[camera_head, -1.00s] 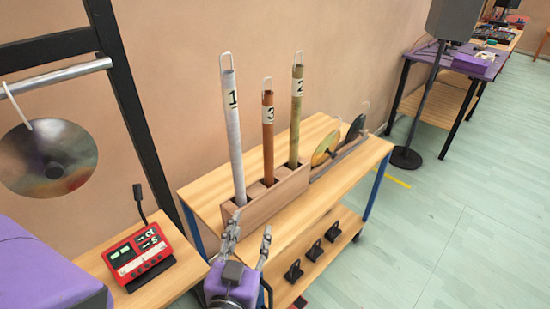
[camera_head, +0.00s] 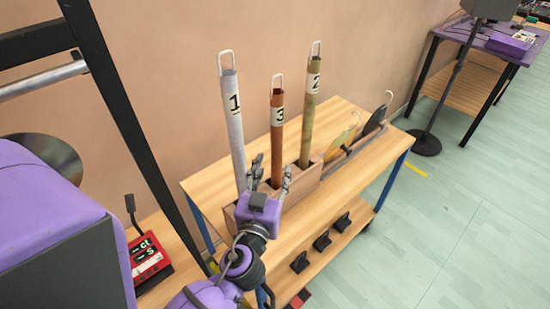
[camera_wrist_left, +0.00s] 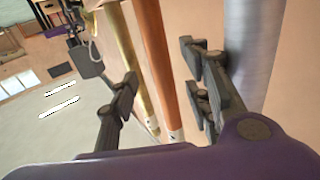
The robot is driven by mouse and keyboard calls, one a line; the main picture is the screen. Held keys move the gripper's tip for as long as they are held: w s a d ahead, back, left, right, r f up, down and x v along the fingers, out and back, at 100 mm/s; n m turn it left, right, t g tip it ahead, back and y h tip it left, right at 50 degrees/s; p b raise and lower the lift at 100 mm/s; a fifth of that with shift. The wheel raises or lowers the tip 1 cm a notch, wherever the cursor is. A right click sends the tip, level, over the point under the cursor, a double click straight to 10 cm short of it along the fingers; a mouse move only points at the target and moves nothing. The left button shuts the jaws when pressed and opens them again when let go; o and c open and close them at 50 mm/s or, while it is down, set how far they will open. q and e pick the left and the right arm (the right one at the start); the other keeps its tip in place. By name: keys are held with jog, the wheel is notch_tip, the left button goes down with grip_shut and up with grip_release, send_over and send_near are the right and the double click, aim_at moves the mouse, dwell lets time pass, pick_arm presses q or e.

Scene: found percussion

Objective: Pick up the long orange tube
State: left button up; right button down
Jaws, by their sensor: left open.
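The orange-brown tube (camera_head: 277,137), labelled 3 with a wire loop on top, stands upright in a wooden holder (camera_head: 302,184). The grey tube (camera_head: 234,125), labelled 1, stands to its left and the olive tube (camera_head: 311,120), labelled 2, to its right. My left gripper (camera_head: 271,174) is open at the lower part of the orange tube. In the left wrist view the orange tube (camera_wrist_left: 157,65) and olive tube (camera_wrist_left: 127,60) show between the spread fingers (camera_wrist_left: 160,100); the grey tube (camera_wrist_left: 252,50) is outside, beyond the right-hand finger. I see no grip on any tube. My right gripper is not in view.
The holder stands on a wooden cart top (camera_head: 212,186) against the wall. Small black stands (camera_head: 322,241) sit on the lower shelf. A red device (camera_head: 148,258) is at lower left.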

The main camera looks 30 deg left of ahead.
aim_at(275, 163)
pick_arm(q)
jog(key=p+x, duration=0.1)
jog(key=x, duration=0.4)
jog(key=shift+w+a, duration=0.1)
jog(key=shift+w, duration=0.05)
jog(key=shift+c, duration=1)
grip_shut()
